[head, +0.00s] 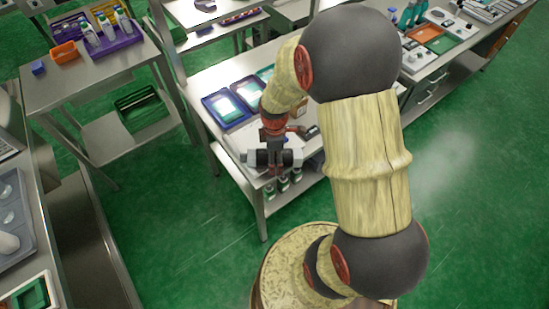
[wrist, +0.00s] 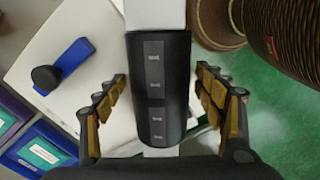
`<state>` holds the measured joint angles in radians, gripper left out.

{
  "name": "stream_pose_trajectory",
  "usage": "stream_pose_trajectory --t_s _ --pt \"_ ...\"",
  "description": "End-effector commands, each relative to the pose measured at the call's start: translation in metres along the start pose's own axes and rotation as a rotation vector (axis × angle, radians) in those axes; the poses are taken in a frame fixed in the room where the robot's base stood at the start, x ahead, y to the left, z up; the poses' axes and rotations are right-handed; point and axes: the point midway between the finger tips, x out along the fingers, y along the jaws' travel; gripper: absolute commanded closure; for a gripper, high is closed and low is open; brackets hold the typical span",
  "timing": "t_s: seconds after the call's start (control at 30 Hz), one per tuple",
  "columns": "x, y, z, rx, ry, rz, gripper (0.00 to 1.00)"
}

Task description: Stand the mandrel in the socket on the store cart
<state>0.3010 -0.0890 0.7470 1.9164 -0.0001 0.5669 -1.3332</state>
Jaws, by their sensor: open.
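My gripper (wrist: 160,78) is open, its two yellow-padded fingers on either side of a black cylinder (wrist: 158,112) with grey label patches and pale ends. This looks like the mandrel. Gaps show between the cylinder and both fingers. In the head view the cylinder lies level across my gripper (head: 272,146), with a light left end (head: 247,158), over the front of the middle bench. I cannot tell whether it rests on something. The cart at the upper left (head: 98,70) may be the store cart. I cannot make out a socket.
Blue trays (head: 222,106) lie on the middle bench behind my gripper. A blue piece with a black knob (wrist: 62,68) lies on a white board. The left cart carries a purple bin (head: 112,42) of bottles and an orange bin (head: 65,53). Green floor (head: 190,215) is free between the benches.

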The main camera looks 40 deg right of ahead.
Motion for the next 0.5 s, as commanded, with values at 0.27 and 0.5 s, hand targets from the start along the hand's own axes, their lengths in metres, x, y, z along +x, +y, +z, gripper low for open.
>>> stream_pose_trajectory --t_s 0.27,0.5 --pt "-0.0006 -0.0001 0.0001 0.0 0.0 0.0 0.42" --pt "-0.0007 -0.0001 0.0001 0.0 0.0 0.0 0.55"
